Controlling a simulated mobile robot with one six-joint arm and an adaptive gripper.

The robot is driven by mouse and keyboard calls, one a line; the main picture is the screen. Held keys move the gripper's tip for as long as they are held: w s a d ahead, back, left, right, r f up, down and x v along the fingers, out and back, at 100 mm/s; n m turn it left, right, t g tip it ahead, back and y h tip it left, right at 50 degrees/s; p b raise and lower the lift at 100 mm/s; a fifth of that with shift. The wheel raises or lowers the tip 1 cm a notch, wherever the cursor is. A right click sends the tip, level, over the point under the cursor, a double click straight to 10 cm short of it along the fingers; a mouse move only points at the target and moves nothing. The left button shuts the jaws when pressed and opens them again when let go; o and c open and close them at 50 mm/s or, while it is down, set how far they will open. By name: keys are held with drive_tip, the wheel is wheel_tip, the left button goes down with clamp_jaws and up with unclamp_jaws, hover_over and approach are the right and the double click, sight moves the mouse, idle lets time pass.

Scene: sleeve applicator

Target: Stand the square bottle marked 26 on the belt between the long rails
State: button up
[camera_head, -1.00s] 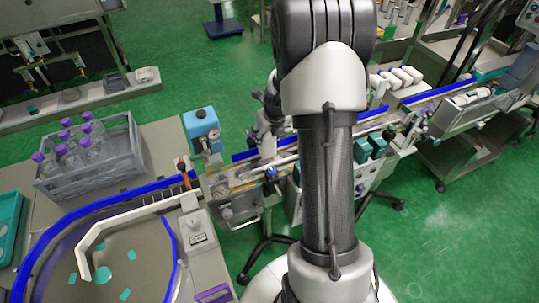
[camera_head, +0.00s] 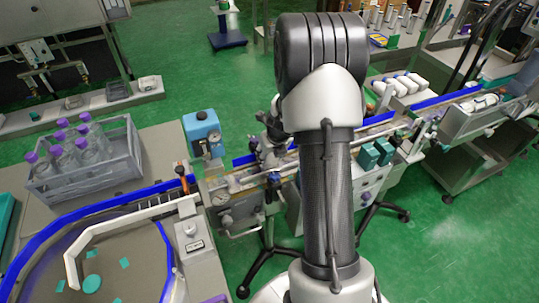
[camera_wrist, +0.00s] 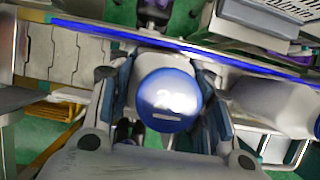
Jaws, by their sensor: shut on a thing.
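In the wrist view my gripper (camera_wrist: 162,82) is shut on a bottle with a round blue cap (camera_wrist: 170,97), which I see from above. The cap carries a blurred white mark and a white bar. The number is not clearly readable, and the bottle's body is mostly hidden under the cap. A long blue rail (camera_wrist: 250,65) crosses the wrist view just beyond the cap. In the head view the conveyor's blue rail (camera_head: 440,99) runs to the upper right. My arm covers part of the belt there, and the held bottle cannot be made out.
A grey crate (camera_head: 85,180) of purple-capped bottles stands at the left, near a curved blue-edged table (camera_head: 90,212). A blue-topped device (camera_head: 203,132) stands beside the conveyor. Teal blocks (camera_head: 376,153) and white bottles (camera_head: 402,84) lie along the line. Green floor is open at right.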

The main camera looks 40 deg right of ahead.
drive_tip(key=o, duration=1.3)
drive_tip(key=p+v, duration=0.6)
drive_tip(key=v, duration=0.6)
drive_tip(key=s+a+r+n+y, duration=0.1)
drive_tip(key=s+a+r+n, duration=0.2)
drive_tip(key=a+r+n, duration=0.55)
drive_tip(key=s+a+r+n, duration=0.3)
drive_tip(key=a+r+n, duration=0.45)
drive_tip(key=n, duration=0.25)
drive_tip(key=shift+s+a+r+n, duration=0.6)
drive_tip(key=shift+s+a+n, duration=0.8)
drive_tip(key=shift+s+n, duration=1.6)
drive_tip(key=shift+s+a+r+n, duration=0.6)
drive_tip(key=shift+s+a+n, duration=1.25)
drive_tip(key=shift+n, duration=1.9)
drive_tip(key=shift+s+a+r+n, duration=0.6)
drive_tip(key=shift+s+a+n, duration=0.4)
drive_tip(key=shift+s+n, duration=2.2)
